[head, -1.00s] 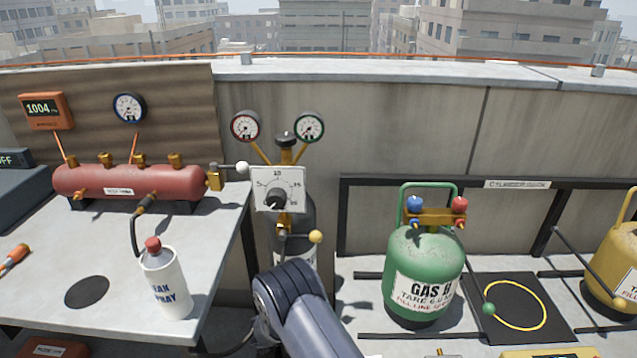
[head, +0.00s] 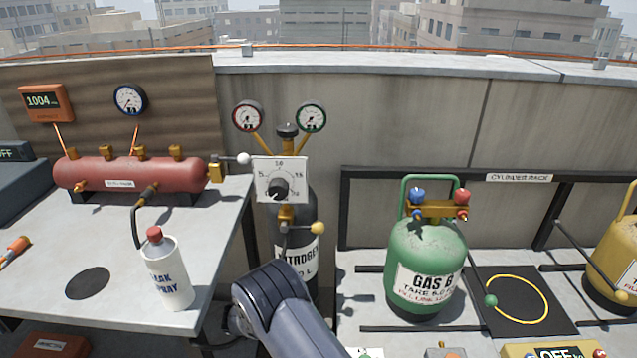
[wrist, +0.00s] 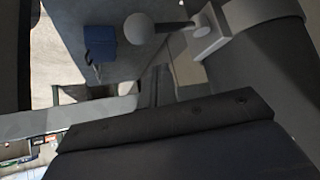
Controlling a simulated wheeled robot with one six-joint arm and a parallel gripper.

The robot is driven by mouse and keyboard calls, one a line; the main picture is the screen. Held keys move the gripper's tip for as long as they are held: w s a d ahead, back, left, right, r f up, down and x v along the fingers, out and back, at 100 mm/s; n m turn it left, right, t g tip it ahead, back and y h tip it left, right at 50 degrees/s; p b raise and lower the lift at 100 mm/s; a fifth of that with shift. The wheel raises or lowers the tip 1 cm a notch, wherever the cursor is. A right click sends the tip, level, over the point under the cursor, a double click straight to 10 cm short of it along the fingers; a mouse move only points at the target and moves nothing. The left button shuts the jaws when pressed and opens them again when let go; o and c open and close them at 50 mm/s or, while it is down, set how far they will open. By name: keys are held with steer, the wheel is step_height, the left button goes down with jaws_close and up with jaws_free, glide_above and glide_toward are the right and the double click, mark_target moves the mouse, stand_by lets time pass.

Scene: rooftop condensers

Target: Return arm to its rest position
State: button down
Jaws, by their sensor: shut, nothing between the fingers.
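My arm shows in the head view as a dark, bent, rounded joint with a grey link rising from the bottom edge, in front of the nitrogen cylinder (head: 293,225). The arm hides the cylinder's lower part. My gripper is outside the head view. In the wrist view my gripper (wrist: 165,122) shows as a dark bar with small bolts across the lower half, shut and with nothing held. Its fingertips are hard to make out. Beyond it are a pale ball on a rod (wrist: 140,27) and a small blue block (wrist: 100,42), which I cannot identify surely.
At left, a bench (head: 55,250) carries a red manifold (head: 130,175) and a white leak spray can (head: 170,275). A green gas cylinder (head: 428,255) stands right of my arm, beside a black mat with a yellow ring (head: 518,300). A yellow cylinder (head: 612,250) is at far right.

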steer(key=w+d+f+n+t+y+b, duration=0.45)
steer(key=w+d+n, duration=0.2)
steer(key=n, duration=0.25)
steer(key=w+r+p+v, duration=0.1)
steer(key=p+v, duration=0.1)
steer(key=v, duration=0.9)
steer(key=shift+r+g+y, duration=0.2)
steer(key=shift+g+y, duration=0.25)
steer(key=shift+w+d, duration=0.15)
steer(key=shift+w, duration=0.05)
